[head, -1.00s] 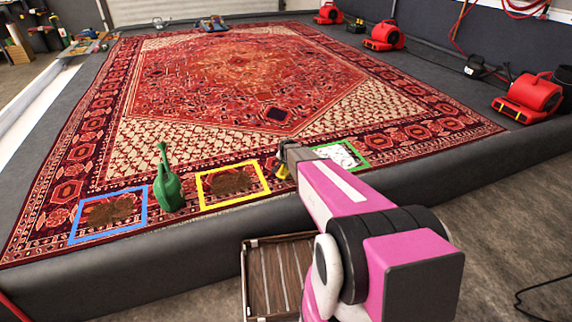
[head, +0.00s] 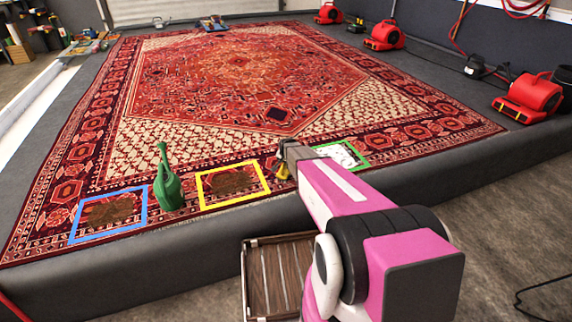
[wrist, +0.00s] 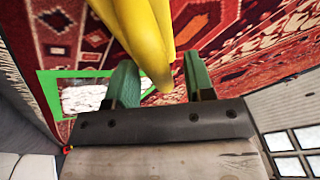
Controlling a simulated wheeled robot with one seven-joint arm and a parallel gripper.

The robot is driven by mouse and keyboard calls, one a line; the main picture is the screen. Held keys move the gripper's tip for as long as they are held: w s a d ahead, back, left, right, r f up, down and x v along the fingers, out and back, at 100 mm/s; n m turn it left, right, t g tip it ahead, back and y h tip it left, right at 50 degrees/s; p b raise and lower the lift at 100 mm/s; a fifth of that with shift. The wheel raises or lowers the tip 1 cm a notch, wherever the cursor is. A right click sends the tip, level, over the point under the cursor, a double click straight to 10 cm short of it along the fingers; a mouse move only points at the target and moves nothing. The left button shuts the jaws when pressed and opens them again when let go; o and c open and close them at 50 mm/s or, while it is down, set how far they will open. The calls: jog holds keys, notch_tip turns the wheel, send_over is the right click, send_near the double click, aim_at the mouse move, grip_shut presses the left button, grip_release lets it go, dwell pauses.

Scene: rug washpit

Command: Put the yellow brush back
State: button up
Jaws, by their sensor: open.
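The yellow brush (wrist: 142,38) shows in the wrist view as a smooth yellow length running down from the top edge. Its lower end lies between the two green fingers of my gripper (wrist: 160,82). The fingers stand apart, and I cannot tell whether either touches it. In the head view a small patch of the yellow brush (head: 283,173) shows at the end of my arm, beside my gripper, between the yellow and green frames. The arm and gripper hide the rest, including any bristles.
On the red rug (head: 240,75) lie a blue frame (head: 75,224), a yellow frame (head: 200,190) and a green frame (head: 352,166). A wooden crate (head: 247,285) sits below the dark rim (head: 200,240). Red blowers (head: 528,98) line the right.

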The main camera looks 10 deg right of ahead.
jog(key=s+v, duration=0.1)
jog(key=v, duration=1)
jog(key=s+r+n+g, duration=0.2)
jog(key=s+r+n, duration=0.1)
jog(key=s, duration=1)
jog(key=s+r+n+g, duration=0.3)
jog(key=s+r+n, duration=0.1)
jog(key=s, duration=0.9)
jog(key=shift+s+d, duration=0.35)
jog(key=shift+s, duration=0.05)
